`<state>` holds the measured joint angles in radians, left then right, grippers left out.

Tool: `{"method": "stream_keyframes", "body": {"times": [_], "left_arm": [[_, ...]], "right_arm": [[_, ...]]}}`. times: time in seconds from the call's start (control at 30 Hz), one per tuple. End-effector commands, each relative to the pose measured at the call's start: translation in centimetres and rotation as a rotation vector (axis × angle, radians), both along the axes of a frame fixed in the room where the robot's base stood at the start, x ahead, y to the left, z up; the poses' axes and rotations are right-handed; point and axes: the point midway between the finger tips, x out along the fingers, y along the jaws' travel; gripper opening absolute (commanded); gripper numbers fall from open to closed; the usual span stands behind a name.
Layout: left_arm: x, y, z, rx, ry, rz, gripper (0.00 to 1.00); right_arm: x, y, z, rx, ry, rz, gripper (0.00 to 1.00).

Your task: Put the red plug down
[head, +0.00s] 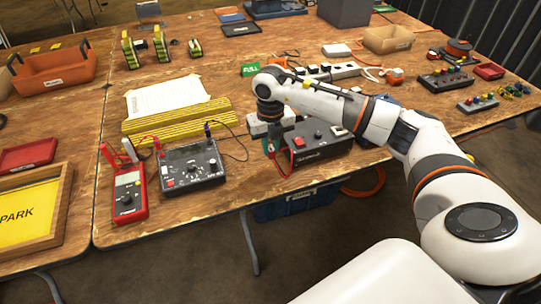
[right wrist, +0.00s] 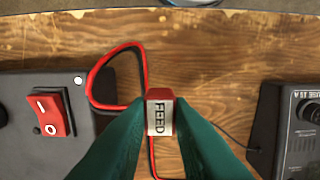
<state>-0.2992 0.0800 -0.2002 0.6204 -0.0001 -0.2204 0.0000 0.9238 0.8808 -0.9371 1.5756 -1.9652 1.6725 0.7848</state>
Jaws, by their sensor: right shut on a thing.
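A red cable (right wrist: 97,85) loops from beside the plug towards the black box at the left of that view. In the head view my right gripper (head: 271,145) points down at the table's front edge, between the meter box and the black charger box. The plug is over bare wood; I cannot tell whether it touches the table. My left gripper is not in view.
The black charger box (head: 315,150) with a red switch (right wrist: 48,112) stands close on one side. The meter box (head: 190,165) stands on the other, beside a red multimeter (head: 126,195). Bare wood (right wrist: 215,50) lies between the boxes. Yellow-striped strips (head: 175,118) lie behind.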

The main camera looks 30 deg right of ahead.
Motion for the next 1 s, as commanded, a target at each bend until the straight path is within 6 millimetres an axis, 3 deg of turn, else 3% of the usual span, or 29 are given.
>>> {"method": "stream_keyframes", "body": {"times": [0.33, 0.7, 0.73, 0.83, 1.0], "left_arm": [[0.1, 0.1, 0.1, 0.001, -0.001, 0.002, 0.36], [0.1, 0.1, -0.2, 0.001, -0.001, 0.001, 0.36], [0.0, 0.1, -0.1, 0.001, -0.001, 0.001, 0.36], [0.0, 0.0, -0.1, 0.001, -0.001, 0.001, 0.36], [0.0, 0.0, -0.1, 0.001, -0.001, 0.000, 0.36]], "right_arm": [[0.0, 0.1, -3.8, 0.001, 0.000, 0.002, 0.00], [0.0, 0.0, -4.4, 0.000, -0.002, 0.003, 0.00], [0.0, 0.0, -4.2, 0.000, -0.002, 0.003, 0.24], [0.0, 0.0, -4.2, 0.000, -0.002, 0.003, 0.40], [0.0, 0.0, -4.2, 0.001, -0.002, 0.003, 0.41]]}}
